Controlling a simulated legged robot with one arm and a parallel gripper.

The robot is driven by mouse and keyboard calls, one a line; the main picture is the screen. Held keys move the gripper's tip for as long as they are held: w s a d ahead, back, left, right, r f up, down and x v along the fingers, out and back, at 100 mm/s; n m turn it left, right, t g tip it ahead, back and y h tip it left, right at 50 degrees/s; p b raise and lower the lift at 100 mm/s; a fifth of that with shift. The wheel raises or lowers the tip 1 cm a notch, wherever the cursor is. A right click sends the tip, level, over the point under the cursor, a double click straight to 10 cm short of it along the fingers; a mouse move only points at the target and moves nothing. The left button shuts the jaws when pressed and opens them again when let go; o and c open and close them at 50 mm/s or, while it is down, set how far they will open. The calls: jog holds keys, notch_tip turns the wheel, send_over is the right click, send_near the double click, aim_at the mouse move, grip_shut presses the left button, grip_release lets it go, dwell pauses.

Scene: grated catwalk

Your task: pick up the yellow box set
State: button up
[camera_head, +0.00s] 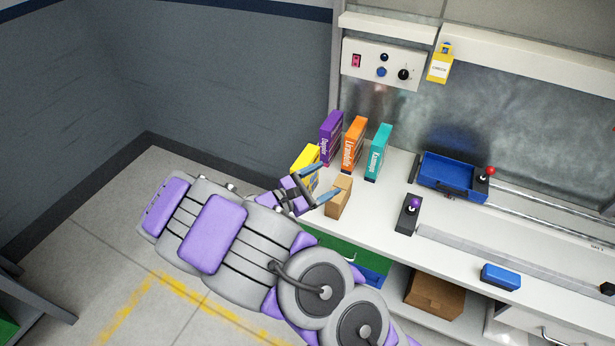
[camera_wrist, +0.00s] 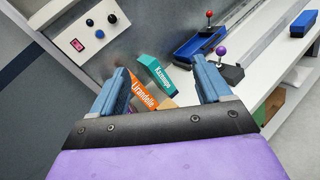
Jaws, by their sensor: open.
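The yellow box (camera_head: 303,155) stands upright at the left end of the white workbench in the head view. Its lower part is partly hidden by my gripper. My gripper (camera_head: 320,183) is open, with one finger close in front of the yellow box and the other by a small cardboard box (camera_head: 340,199). I cannot tell whether a finger touches either box. In the wrist view, my gripper (camera_wrist: 165,78) has its fingers wide apart, with nothing clearly held. The yellow box cannot be made out clearly there.
Purple (camera_head: 331,138), orange (camera_head: 353,145) and teal (camera_head: 378,152) boxes stand behind on the bench (camera_head: 445,218). The orange box (camera_wrist: 143,97) and teal box (camera_wrist: 158,74) show between my fingers in the wrist view. A blue tray (camera_head: 447,176) and a purple-knobbed lever (camera_head: 409,214) lie to the right.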

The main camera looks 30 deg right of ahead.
aim_at(301, 167)
jog(key=w+a+f+n+t+y, duration=0.2)
jog(key=w+a+f+n+t, duration=0.25)
jog(key=f, duration=0.25)
jog(key=w+a+f+n+t+y, duration=0.2)
jog(key=w+a+f+n+t, duration=0.25)
jog(key=f+n, duration=0.2)
jog(key=w+d+m+b, duration=0.1)
jog(key=w+d+b, duration=0.2)
jog(key=w+d, duration=0.6)
jog(key=d, duration=0.3)
jog(key=shift+w+g, duration=0.3)
jog(key=shift+w, duration=0.05)
jog(key=shift+d, duration=0.15)
jog(key=c, duration=0.3)
jog(key=shift+a+r, duration=0.1)
jog(key=shift+a, duration=0.25)
jog(key=c, duration=0.6)
jog(key=shift+d, duration=0.15)
grip_shut()
